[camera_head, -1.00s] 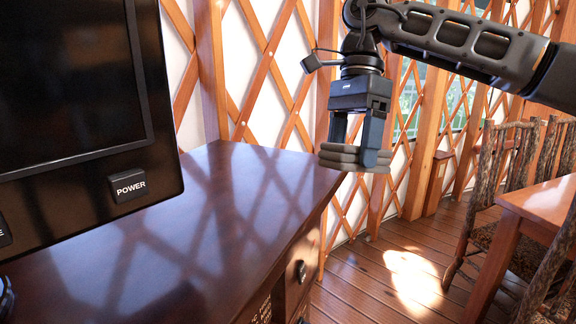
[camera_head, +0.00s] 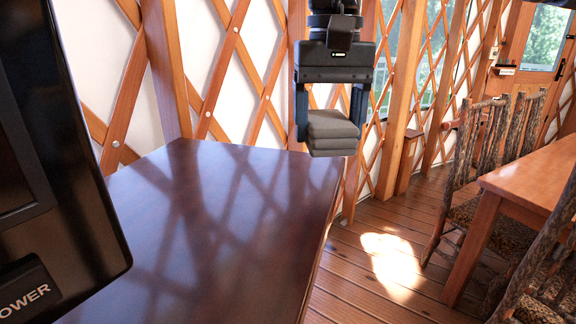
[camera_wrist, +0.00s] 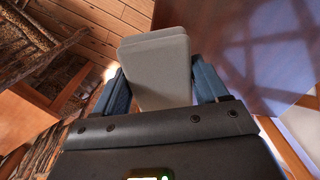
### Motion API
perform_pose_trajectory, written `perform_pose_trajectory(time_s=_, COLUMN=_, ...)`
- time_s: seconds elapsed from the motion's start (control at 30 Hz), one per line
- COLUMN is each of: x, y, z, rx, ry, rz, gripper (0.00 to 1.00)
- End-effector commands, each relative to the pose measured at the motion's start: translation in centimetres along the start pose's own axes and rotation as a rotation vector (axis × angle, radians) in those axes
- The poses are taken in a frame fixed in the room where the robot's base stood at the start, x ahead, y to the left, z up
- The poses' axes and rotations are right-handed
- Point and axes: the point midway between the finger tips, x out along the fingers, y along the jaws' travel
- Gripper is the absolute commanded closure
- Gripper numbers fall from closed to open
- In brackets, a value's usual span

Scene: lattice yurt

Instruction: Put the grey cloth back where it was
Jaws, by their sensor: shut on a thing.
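The grey cloth (camera_head: 332,132) is a folded, layered pad held between the fingers of my gripper (camera_head: 330,125). In the head view it hangs in the air by the far right corner of the dark wooden desk (camera_head: 200,220). In the wrist view the cloth (camera_wrist: 158,70) sits between the two blue-grey fingertips of my gripper (camera_wrist: 160,85), with the floor and the desk's edge beyond it. My gripper is shut on the cloth. No other place for the cloth is marked in view.
A black monitor-like device (camera_head: 60,170) with a POWER button stands on the left of the desk. The desk top beside it is bare. A lattice wall (camera_head: 230,70) rises behind. A wooden table (camera_head: 530,190) and rustic chairs (camera_head: 485,160) stand at the right on a plank floor.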

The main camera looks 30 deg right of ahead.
Motion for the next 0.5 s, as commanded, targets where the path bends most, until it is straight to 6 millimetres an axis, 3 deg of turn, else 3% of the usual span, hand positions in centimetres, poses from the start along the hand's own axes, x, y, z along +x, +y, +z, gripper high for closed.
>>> perform_pose_trajectory(time_s=0.1, x=1.4, y=-2.6, z=-0.1, rx=-0.003, ry=-0.003, rz=-0.001, gripper=0.55)
perform_pose_trajectory(time_s=0.23, x=2.6, y=-4.5, z=-0.3, rx=-0.001, ry=-0.002, rz=-0.001, gripper=0.55)
perform_pose_trajectory(time_s=0.5, x=4.0, y=-5.5, z=-0.4, rx=0.003, ry=-0.002, rz=0.0, gripper=0.55)
